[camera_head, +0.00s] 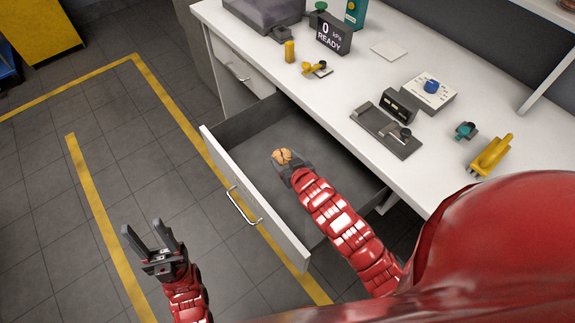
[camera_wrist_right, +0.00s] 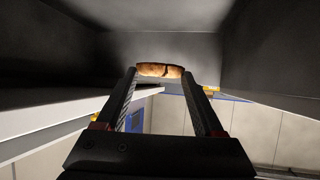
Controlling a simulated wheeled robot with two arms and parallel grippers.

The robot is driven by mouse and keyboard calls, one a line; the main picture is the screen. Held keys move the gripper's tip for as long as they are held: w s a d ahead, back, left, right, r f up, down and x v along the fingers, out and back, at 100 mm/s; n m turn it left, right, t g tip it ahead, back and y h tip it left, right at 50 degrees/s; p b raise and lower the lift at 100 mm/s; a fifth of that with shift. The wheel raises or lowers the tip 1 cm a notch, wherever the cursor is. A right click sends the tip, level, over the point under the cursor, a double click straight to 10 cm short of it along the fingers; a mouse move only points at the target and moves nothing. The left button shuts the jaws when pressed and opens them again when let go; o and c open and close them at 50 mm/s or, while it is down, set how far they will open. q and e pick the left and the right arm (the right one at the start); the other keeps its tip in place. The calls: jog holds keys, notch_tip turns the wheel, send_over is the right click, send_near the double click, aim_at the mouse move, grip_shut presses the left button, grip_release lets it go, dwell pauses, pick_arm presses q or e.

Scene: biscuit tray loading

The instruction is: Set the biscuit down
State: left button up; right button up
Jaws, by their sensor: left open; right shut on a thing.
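The biscuit (camera_head: 281,156) is round and golden brown with a dark line across it. My right gripper (camera_head: 286,165) is shut on it, over the grey interior of the open drawer (camera_head: 262,150). In the right wrist view the biscuit (camera_wrist_right: 160,70) sits at the tips of both fingers, seen edge-on. I cannot tell whether its underside touches the drawer floor. My left gripper (camera_head: 142,230) is open and empty, out in front of the drawer and over the floor.
The drawer's white front panel (camera_head: 285,243) with a handle stands out from the white bench (camera_head: 395,160). On the bench are a READY display (camera_head: 331,33), a box with a blue knob (camera_head: 430,90), a grey fixture (camera_head: 386,132) and a yellow tool (camera_head: 491,155). The drawer floor looks bare.

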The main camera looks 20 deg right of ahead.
jog(key=f, duration=0.2)
jog(key=shift+w+a+f, duration=0.2)
jog(key=shift+w+f, duration=0.2)
notch_tip(320, 180, down, 4)
jog(key=shift+s+p, duration=0.15)
jog(key=shift+p, duration=0.3)
jog(key=shift+f, duration=0.15)
jog(key=shift+f+b, duration=0.55)
jog(key=o, duration=0.8)
jog(key=shift+r, duration=0.1)
